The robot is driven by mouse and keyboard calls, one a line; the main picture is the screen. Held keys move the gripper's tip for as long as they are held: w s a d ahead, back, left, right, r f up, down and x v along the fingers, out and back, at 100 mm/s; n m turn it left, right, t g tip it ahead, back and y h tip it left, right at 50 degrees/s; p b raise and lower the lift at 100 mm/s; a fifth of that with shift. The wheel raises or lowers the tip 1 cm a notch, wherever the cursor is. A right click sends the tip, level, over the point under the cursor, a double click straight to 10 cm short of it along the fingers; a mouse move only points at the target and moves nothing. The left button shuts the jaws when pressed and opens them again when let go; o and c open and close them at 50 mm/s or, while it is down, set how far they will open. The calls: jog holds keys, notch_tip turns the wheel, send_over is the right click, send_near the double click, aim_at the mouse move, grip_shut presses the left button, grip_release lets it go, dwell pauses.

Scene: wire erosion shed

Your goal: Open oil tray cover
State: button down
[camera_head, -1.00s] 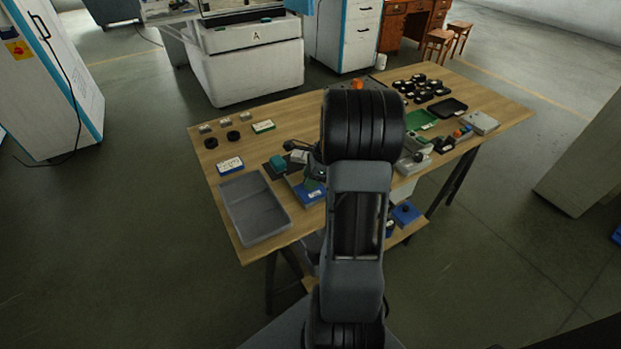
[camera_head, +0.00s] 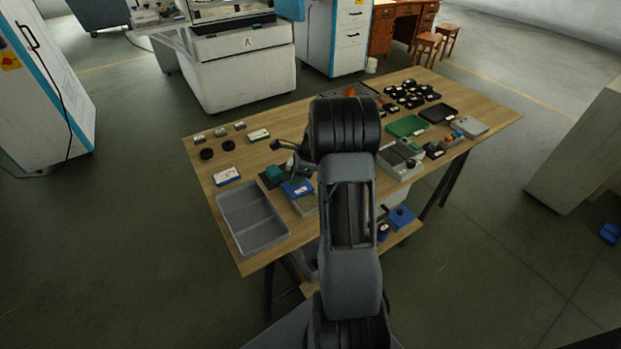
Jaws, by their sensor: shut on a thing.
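A low grey box (camera_head: 307,206), which looks like the oil tray, stands near the table's front edge, just right of a large grey two-part tray. A blue cover (camera_head: 297,188) with a pale label shows above the box, raised toward its far side. How far it stands open is hard to tell. My gripper (camera_head: 301,168) is at the cover's far side, dark and partly hidden behind my arm. It is shut on the cover. The fingertips and exact contact are too small to see clearly.
The grey two-part tray (camera_head: 250,222) lies close on the left. A teal item (camera_head: 275,172) on a dark pad sits just behind the box. A grey case (camera_head: 402,160), a green tray (camera_head: 407,126) and a black tray (camera_head: 438,114) are on the right.

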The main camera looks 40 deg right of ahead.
jog(key=shift+w, duration=0.4)
jog(key=c, duration=0.8)
grip_release()
jog(key=shift+r, duration=0.1)
jog(key=v, duration=1.3)
jog(key=shift+s+d+r+p, duration=0.2)
jog(key=shift+r+p, duration=0.1)
jog(key=shift+p, duration=0.1)
